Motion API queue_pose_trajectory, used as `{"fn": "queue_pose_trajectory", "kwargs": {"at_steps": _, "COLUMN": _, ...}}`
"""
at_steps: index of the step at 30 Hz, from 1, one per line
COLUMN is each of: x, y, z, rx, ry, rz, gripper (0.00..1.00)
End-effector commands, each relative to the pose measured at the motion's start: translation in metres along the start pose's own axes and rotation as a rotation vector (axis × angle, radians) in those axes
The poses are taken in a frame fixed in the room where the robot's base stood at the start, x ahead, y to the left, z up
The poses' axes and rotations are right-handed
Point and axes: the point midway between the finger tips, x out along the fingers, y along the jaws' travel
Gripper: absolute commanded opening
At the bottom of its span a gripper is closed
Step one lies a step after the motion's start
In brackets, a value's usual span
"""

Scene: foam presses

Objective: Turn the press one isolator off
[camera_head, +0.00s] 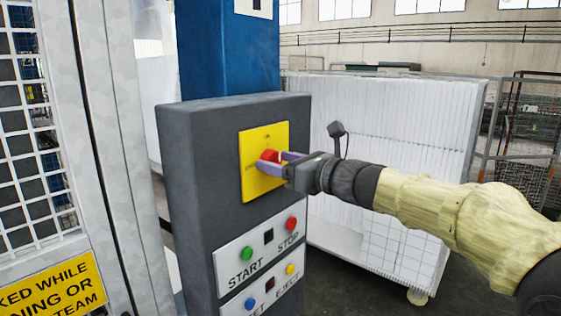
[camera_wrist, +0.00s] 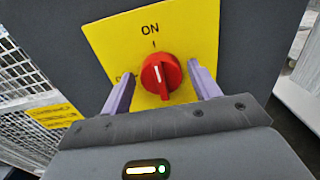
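The isolator is a red rotary knob (camera_wrist: 161,75) on a yellow plate (camera_wrist: 200,35), with "ON" printed above it. It also shows in the head view as a red knob (camera_head: 269,156) on the yellow plate (camera_head: 254,185) of a dark grey control box (camera_head: 205,165). The white line on the knob points up, a little left of straight, near the ON mark. A label at the plate's lower left is mostly hidden by a finger. My gripper (camera_wrist: 161,85) is open, its two purple fingers on either side of the knob, with gaps visible. It also shows in the head view (camera_head: 277,165).
Below the plate are a green START button (camera_head: 247,253), a red STOP button (camera_head: 292,223) and a lower row with blue and yellow buttons. A mesh guard (camera_head: 30,150) stands at the left. A large white wheeled stack (camera_head: 400,130) stands behind my arm.

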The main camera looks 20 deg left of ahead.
Motion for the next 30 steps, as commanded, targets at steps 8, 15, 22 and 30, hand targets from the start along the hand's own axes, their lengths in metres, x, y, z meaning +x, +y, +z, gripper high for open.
{"fn": "queue_pose_trajectory", "kwargs": {"at_steps": 8, "x": -0.0001, "y": 0.0005, "z": 0.0002, "rx": 0.000, "ry": 0.000, "rz": 0.001, "gripper": 0.24}}
{"fn": "queue_pose_trajectory", "kwargs": {"at_steps": 15, "x": -0.0002, "y": 0.0006, "z": -0.0011, "rx": -0.026, "ry": -0.001, "rz": 0.001, "gripper": 0.24}}
{"fn": "queue_pose_trajectory", "kwargs": {"at_steps": 22, "x": -0.0002, "y": 0.0010, "z": -0.0034, "rx": -0.115, "ry": -0.002, "rz": 0.001, "gripper": 0.24}}
{"fn": "queue_pose_trajectory", "kwargs": {"at_steps": 30, "x": -0.0002, "y": 0.0021, "z": -0.0054, "rx": -0.315, "ry": -0.003, "rz": 0.000, "gripper": 0.24}}
